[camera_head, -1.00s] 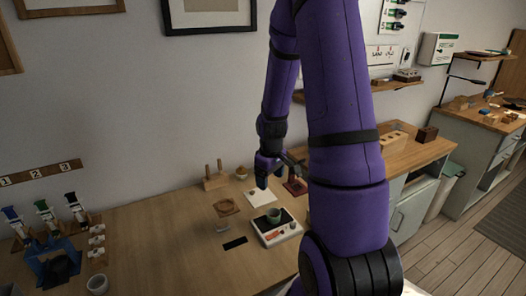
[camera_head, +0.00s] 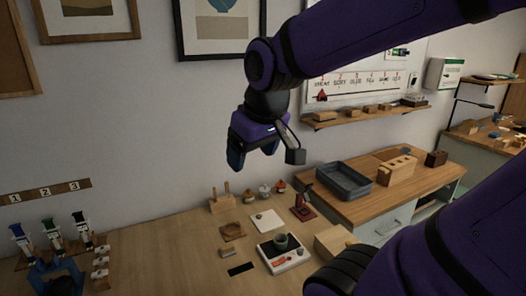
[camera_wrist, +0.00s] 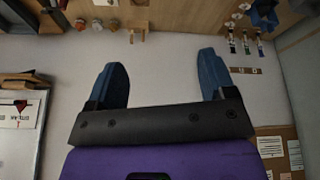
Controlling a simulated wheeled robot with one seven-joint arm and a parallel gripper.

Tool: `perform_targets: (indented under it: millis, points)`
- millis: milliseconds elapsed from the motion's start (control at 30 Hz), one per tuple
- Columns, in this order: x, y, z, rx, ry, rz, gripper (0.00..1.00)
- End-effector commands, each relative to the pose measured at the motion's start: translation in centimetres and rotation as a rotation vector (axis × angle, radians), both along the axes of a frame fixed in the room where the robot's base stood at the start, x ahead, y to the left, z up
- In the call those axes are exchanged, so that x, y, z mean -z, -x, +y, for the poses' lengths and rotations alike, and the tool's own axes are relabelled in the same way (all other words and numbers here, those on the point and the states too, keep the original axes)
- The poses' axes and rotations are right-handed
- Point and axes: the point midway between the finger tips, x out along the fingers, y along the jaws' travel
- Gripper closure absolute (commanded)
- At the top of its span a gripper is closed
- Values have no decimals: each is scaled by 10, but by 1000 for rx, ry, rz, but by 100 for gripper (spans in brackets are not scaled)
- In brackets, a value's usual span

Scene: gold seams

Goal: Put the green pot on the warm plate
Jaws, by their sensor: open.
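The small dark green pot (camera_head: 281,242) stands upright on a white box-shaped device with a dark top and a red mark on its front, which looks like the warm plate (camera_head: 290,262). My gripper (camera_head: 253,158) is high above the bench, in front of the wall, well apart from the pot. It is open and nothing shows between its fingers. In the wrist view my gripper (camera_wrist: 162,65) also shows two spread blue fingers with bare wall between them. The pot cannot be made out in the wrist view.
A wooden peg stand (camera_head: 222,203), a white pad (camera_head: 267,221), a dark red stand (camera_head: 303,208) and a wooden block (camera_head: 335,241) surround the device. A grey tray (camera_head: 344,181) lies to the right. A bottle rack (camera_head: 52,262) stands left. The bench between is mostly clear.

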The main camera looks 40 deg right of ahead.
Motion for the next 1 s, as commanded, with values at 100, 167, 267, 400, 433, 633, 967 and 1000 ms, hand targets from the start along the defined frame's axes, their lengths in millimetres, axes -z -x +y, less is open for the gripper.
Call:
perform_targets:
  millis: [100,167,267,400,433,633,967,1000]
  points:
    - [-16,26,14,-1,-19,-47,23]
    - [-21,37,19,1,-29,-61,23]
    - [-25,50,24,4,-41,-77,23]
    - [-28,58,27,7,-51,-88,23]
    - [-28,59,27,8,-52,-89,23]
    - [-28,59,27,8,-53,-88,23]
    - [-28,59,27,8,-52,-88,23]
    - [-28,59,27,8,-52,-88,23]
